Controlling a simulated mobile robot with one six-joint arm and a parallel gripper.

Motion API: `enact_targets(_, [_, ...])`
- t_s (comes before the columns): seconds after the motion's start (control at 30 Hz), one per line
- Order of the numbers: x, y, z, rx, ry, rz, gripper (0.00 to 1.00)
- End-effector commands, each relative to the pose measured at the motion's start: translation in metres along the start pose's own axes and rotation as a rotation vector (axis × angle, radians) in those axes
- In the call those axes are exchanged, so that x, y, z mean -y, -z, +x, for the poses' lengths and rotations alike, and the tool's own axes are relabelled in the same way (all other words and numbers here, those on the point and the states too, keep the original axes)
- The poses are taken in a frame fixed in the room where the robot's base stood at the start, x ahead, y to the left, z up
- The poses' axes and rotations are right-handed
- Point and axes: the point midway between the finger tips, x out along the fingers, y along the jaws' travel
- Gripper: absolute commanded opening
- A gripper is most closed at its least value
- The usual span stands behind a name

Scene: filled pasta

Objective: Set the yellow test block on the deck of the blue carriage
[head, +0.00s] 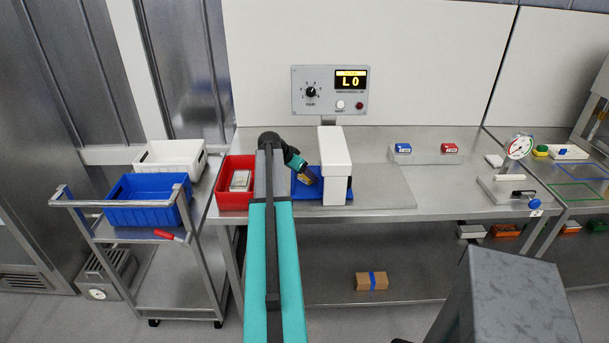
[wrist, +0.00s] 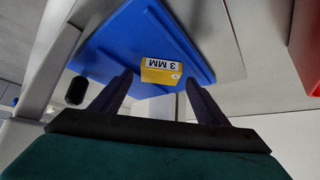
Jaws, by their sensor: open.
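The yellow test block (wrist: 161,75), with a white "3 MM" label, is over the blue deck of the carriage (wrist: 135,40) in the wrist view, close to one edge. It looks set on the deck, but I cannot tell for sure that it touches. My gripper (wrist: 160,84) is open, with one finger on each side of the block and a small gap showing at each. In the head view the block (head: 306,178) is small and partly hidden by my gripper (head: 304,172), over the left part of the blue carriage (head: 300,191).
A white upright housing (head: 335,165) stands over the carriage, just right of my gripper. A red bin (head: 235,168) is at the left. Blue (head: 403,148) and red (head: 448,148) blocks sit farther right.

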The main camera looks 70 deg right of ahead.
Motion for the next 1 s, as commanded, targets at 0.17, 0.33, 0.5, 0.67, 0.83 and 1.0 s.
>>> enact_targets(0.17, [-0.001, -0.002, -0.02, -0.001, 0.002, 0.0, 0.68])
enact_targets(0.33, [0.0, -0.002, -0.043, -0.001, 0.002, 0.0, 0.68])
enact_targets(0.5, [0.0, -0.002, -0.066, -0.001, 0.002, 0.0, 0.68])
enact_targets(0.67, [0.0, -0.002, -0.086, -0.001, 0.002, -0.001, 0.68])
enact_targets(0.83, [0.0, -0.001, -0.103, -0.001, 0.001, -0.001, 0.68])
enact_targets(1.0, [0.0, -0.001, -0.11, 0.0, 0.001, -0.001, 0.68])
